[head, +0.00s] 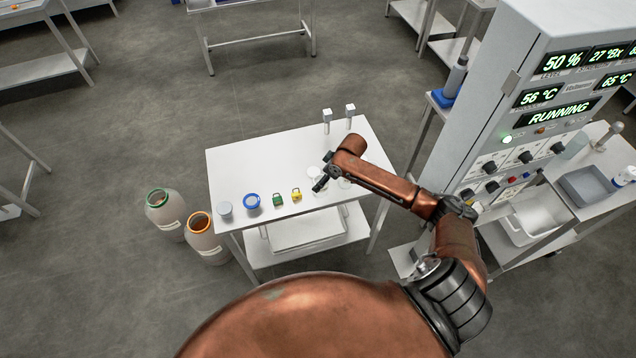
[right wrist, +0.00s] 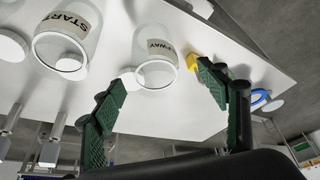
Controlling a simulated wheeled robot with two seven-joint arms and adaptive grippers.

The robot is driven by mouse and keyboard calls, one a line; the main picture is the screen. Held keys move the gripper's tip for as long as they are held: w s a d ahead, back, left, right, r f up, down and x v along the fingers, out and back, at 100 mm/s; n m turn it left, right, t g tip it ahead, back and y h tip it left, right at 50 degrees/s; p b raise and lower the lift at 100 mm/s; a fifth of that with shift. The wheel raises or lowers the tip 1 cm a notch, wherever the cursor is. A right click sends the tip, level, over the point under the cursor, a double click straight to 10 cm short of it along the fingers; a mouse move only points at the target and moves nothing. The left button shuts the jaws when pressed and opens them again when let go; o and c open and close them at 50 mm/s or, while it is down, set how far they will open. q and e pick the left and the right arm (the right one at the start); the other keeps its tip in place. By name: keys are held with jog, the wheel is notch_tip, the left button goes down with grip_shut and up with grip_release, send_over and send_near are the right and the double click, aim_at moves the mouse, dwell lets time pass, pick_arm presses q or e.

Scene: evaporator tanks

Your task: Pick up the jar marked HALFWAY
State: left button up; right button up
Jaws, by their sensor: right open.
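The jar marked HALFWAY (right wrist: 157,62) is clear glass with a white label, of which only "FWAY" shows in the right wrist view. It stands on the white table. My right gripper (right wrist: 163,78) is open, with its green-padded fingers to either side of the jar's near end in that view. I cannot tell whether they touch it. A second clear jar, marked START (right wrist: 68,38), stands to its left. In the head view my right gripper (head: 323,183) is over the table's right part and hides much of the jars. My left gripper is not in view.
Two posts (head: 327,120) stand at the back. A control cabinet (head: 530,100) rises at right. The table's back left is clear.

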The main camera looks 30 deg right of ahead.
jog(key=x, duration=0.3)
jog(key=d+p+x, duration=0.1)
jog(key=x, duration=0.1)
jog(key=shift+f, duration=0.3)
jog(key=shift+a+f, duration=0.2)
jog(key=shift+f, duration=0.1)
jog(key=shift+w+f, duration=0.1)
jog(key=shift+w, duration=0.05)
jog(key=shift+c, duration=0.7)
jog(key=c, duration=1.2)
